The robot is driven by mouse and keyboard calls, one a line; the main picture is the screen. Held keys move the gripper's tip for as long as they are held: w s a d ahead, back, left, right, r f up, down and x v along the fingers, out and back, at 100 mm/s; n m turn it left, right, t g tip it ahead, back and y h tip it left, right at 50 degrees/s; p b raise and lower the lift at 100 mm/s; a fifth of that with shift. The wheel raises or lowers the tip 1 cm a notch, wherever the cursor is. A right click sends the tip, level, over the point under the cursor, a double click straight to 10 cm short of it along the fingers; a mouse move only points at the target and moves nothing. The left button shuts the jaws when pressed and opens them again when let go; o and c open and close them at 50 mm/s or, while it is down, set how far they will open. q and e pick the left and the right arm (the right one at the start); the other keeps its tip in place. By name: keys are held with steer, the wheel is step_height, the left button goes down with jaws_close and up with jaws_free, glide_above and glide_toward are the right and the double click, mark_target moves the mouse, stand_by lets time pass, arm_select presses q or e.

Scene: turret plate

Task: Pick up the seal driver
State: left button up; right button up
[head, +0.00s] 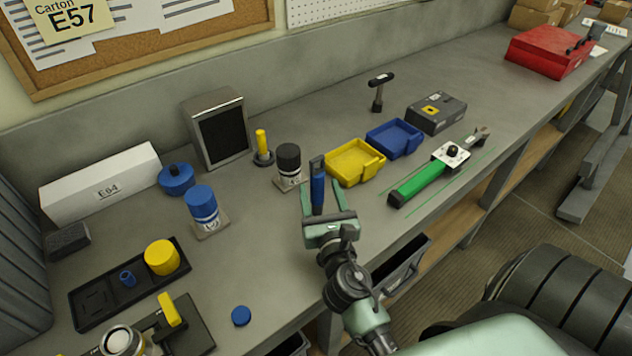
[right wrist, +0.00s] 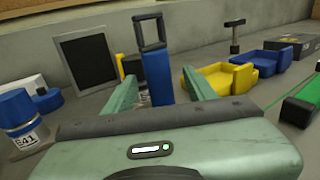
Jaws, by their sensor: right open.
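A blue-handled tool (head: 318,190) with a dark loop-shaped top stands upright; it also shows in the right wrist view (right wrist: 158,78). No label tells whether it is the seal driver. My right gripper (head: 322,208) is open, with one finger on each side of the blue handle. In the right wrist view gaps show between the handle and both fingers (right wrist: 162,100). The tool's lower end is hidden behind the gripper. A yellow-handled tool (head: 262,145) with a dark round base stands farther back, apart from the gripper. My left gripper is out of view.
A black-capped bottle (head: 289,160) stands just behind the gripper. A yellow bin (head: 352,180) and a blue bin (head: 394,140) are to its right, then a green-handled tool (head: 420,183). A blue-capped bottle (head: 203,203) is left. The bench (head: 262,232) left of the gripper is clear.

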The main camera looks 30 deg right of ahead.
mark_target(318, 187)
steer(key=shift+w+d+r+p, duration=0.15)
steer(key=shift+w+r+p, duration=0.1)
steer(key=shift+w, duration=0.25)
steer(key=shift+w+d+r+p, duration=0.1)
steer(key=shift+w+d+p, duration=0.1)
steer(key=shift+w, duration=0.25)
steer(key=shift+p+x, duration=0.3)
steer(key=shift+x, duration=0.6)
steer(key=shift+w+d+f, duration=0.15)
steer(key=shift+w+d, duration=0.05)
steer(key=shift+w, duration=0.25)
steer(key=shift+w+d+f, duration=0.15)
steer(key=shift+w, duration=0.3)
steer(key=c, duration=1)
jaws_close()
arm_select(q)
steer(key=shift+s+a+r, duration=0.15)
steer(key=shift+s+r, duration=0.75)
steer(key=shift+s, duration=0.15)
arm_select(e)
steer(key=shift+r, duration=0.1)
